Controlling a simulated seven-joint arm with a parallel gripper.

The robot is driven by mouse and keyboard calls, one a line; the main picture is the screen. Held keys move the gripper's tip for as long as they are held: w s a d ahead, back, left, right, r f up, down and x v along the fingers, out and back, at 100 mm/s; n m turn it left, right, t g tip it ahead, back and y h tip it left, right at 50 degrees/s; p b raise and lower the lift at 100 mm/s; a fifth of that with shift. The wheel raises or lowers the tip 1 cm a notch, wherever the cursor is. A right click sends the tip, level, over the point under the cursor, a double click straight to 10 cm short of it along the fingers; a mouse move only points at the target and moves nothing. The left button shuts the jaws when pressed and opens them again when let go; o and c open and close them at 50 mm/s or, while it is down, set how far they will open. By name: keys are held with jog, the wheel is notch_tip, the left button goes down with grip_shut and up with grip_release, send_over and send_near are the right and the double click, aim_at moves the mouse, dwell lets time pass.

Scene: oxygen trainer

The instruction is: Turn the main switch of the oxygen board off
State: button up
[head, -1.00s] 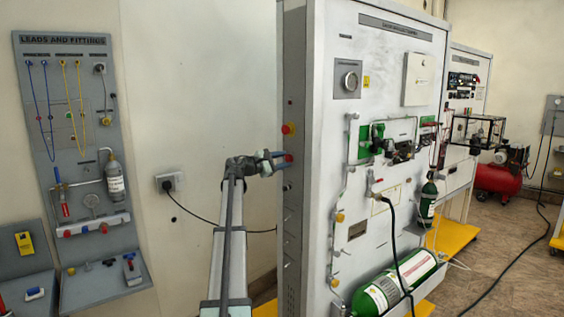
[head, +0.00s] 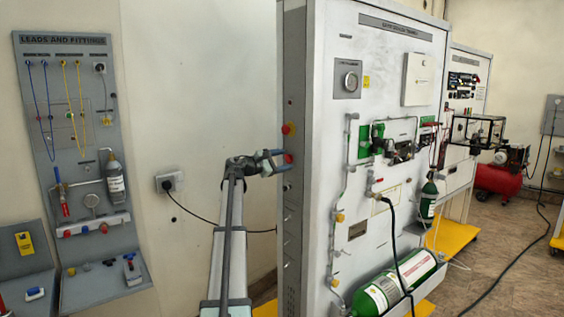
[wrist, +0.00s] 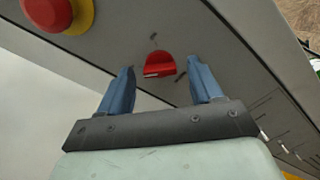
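The oxygen board (head: 376,130) is the tall grey-white cabinet in the middle of the head view. On its narrow left side is a red rotary switch (wrist: 159,64), with small marks around it on the grey panel. In the head view the switch (head: 288,158) is a small red spot at the tip of my gripper (head: 276,161). In the wrist view my gripper (wrist: 165,88) is open, with one blue finger to each side of the red switch. The fingers look apart from it. Whether they reach past its face, I cannot tell.
A red emergency button on a yellow base (wrist: 62,12) sits beside the switch; it also shows above it in the head view (head: 288,128). A wall socket with a plug (head: 169,182) is to the left. The leads and fittings board (head: 72,130) hangs further left.

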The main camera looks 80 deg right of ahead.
jog(key=v, duration=1.4)
dwell(0.6)
